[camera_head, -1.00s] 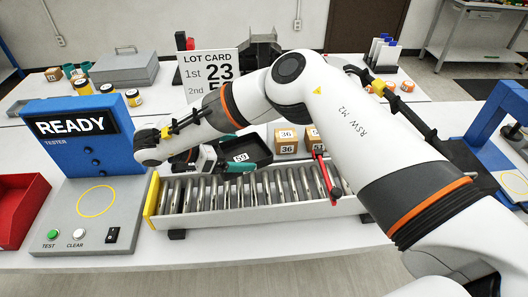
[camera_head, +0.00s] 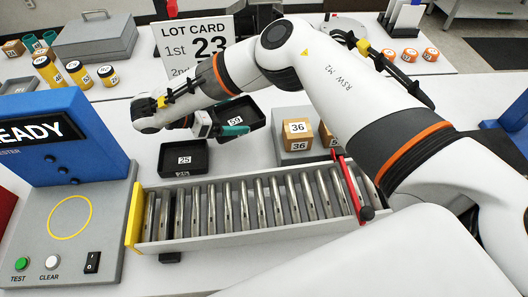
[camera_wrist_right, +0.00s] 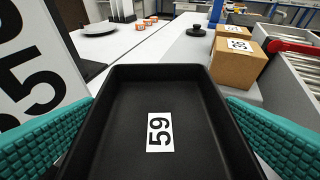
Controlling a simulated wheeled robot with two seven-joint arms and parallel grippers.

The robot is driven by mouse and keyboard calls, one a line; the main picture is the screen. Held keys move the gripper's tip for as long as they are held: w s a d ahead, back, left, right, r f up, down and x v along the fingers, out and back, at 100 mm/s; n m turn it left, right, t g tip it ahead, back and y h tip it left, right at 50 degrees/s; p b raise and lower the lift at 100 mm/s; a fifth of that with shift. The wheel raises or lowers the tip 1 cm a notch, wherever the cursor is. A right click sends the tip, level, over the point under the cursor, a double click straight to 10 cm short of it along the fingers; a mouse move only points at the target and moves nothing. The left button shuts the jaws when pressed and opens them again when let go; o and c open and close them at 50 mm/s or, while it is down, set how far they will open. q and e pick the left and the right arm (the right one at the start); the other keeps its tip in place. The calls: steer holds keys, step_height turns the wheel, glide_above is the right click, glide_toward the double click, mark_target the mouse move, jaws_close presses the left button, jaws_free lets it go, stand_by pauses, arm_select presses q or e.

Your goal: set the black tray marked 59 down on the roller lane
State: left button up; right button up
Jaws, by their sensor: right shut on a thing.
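The black tray marked 59 (camera_head: 252,113) is beyond the roller lane, close to the lot card. My right gripper (camera_head: 232,129) is shut on it; in the right wrist view the tray (camera_wrist_right: 158,95) lies between the two teal fingers, empty, its label facing up. How high it is above the table I cannot tell. The roller lane (camera_head: 250,236) runs across the front, its visible rollers empty, with a yellow left end and a red bar over its right part. My left gripper is not in view.
A black tray marked 25 (camera_head: 183,171) sits behind the lane's left end. The lot card (camera_head: 190,45) stands near the held tray. The blue and grey tester (camera_head: 60,160) is at left.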

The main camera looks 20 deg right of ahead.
glide_above(234, 148)
step_height(234, 148, down, 5)
steer(key=shift+w+f+p, duration=0.15)
steer(key=shift+f+p, duration=0.05)
steer(key=shift+p, duration=0.15)
step_height(234, 148, down, 3)
steer(key=shift+f, duration=0.6)
steer(key=shift+f, duration=0.1)
steer(key=shift+f, duration=0.1)
steer(key=o, duration=0.7)
